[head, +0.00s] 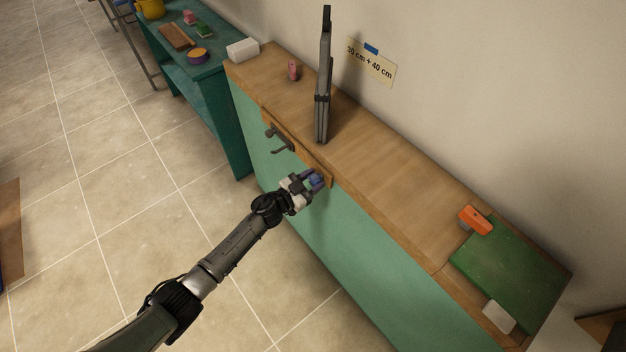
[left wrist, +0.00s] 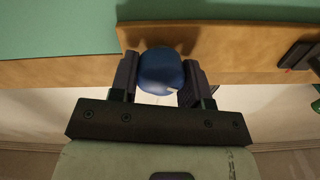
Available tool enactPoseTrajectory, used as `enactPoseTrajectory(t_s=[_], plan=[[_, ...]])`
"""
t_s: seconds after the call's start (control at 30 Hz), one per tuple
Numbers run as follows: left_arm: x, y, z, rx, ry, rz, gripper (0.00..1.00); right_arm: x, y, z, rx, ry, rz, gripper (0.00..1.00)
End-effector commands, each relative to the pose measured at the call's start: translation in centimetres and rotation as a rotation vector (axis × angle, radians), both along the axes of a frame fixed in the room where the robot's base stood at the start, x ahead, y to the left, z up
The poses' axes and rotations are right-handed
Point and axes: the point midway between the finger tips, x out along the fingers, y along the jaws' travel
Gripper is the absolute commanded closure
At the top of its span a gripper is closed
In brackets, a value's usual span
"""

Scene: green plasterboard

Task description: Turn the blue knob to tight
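The blue knob (left wrist: 161,70) is round with a small white mark on its lower right. It is mounted on a wooden strip on the front of the green cabinet, and a little of it shows in the head view (head: 316,181). My left gripper (head: 308,183) reaches it from the front. In the left wrist view my left gripper (left wrist: 160,82) has one finger on each side of the knob, and both appear to touch it. The knob's back is hidden. My right gripper is not in view.
A dark handle (head: 279,142) sits left of the knob on the cabinet front. On the wooden top (head: 390,185) stand a tall grey panel (head: 323,90), a pink object (head: 293,70) and an orange tool (head: 475,220) by a green board (head: 510,270). The floor in front is clear.

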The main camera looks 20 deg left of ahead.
Motion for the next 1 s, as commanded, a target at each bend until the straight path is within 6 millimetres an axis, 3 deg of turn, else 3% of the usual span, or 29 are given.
enactPoseTrajectory(t_s=[0.23, 0.57, 1.0], plan=[[-0.02, 0.01, -0.01, 0.0, 0.0, 0.0, 0.81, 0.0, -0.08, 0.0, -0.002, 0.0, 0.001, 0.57], [-0.02, 0.0, -0.01, 0.054, -0.031, 0.0, 0.81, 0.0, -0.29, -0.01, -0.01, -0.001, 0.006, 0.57], [-0.08, -0.11, -0.08, 0.372, -0.215, 0.0, 0.81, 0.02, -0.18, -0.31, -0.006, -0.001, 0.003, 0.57]])
